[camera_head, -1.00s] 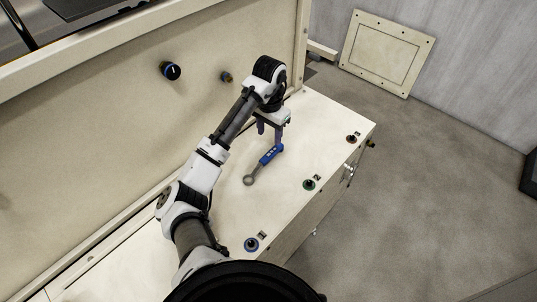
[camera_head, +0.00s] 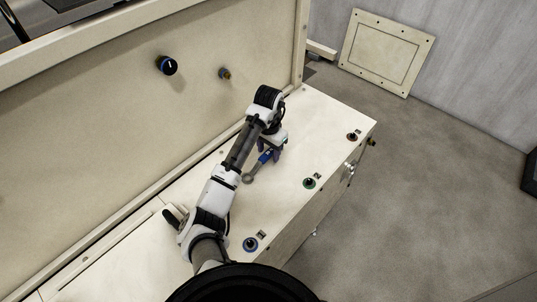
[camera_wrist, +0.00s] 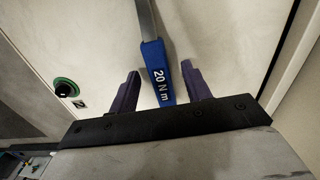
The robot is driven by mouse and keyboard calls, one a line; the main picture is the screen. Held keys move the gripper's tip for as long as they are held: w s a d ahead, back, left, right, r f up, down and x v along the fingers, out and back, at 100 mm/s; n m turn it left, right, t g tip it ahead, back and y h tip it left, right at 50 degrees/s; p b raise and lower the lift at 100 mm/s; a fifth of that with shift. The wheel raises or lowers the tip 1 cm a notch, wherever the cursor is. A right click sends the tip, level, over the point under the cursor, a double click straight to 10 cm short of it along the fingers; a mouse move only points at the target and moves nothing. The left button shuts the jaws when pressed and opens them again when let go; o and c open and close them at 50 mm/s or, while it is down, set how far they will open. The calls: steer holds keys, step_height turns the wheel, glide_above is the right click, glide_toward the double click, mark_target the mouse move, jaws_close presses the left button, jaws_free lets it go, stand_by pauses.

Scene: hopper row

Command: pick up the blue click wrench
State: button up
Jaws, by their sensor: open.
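The blue click wrench (camera_head: 264,157) lies on the cream bench top, its round grey head (camera_head: 248,179) toward the lower left. In the wrist view its blue handle (camera_wrist: 157,75), marked "20 N m", lies between my gripper's two purple fingers, with a gap on each side. The grey shaft runs up out of that picture. My gripper (camera_head: 271,152) is open and sits over the handle end, partly hiding it in the head view. In the wrist view my gripper (camera_wrist: 161,82) shows open fingers on either side of the handle.
The bench top (camera_head: 325,115) carries a blue-ringed knob (camera_head: 250,244), a green-ringed knob (camera_head: 309,183) and a red-ringed knob (camera_head: 352,136) along its front edge. A tall cream panel (camera_head: 110,125) with two knobs rises behind. The bench between the wrench and the knobs is clear.

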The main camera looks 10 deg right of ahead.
mark_target(268, 152)
jaws_close()
steer(key=shift+r, duration=0.2)
step_height(268, 152, up, 20)
steer(key=p, duration=0.3)
steer(key=shift+f, duration=0.15)
steer(key=c, duration=0.8)
jaws_free()
steer(key=shift+c, duration=0.2)
jaws_close()
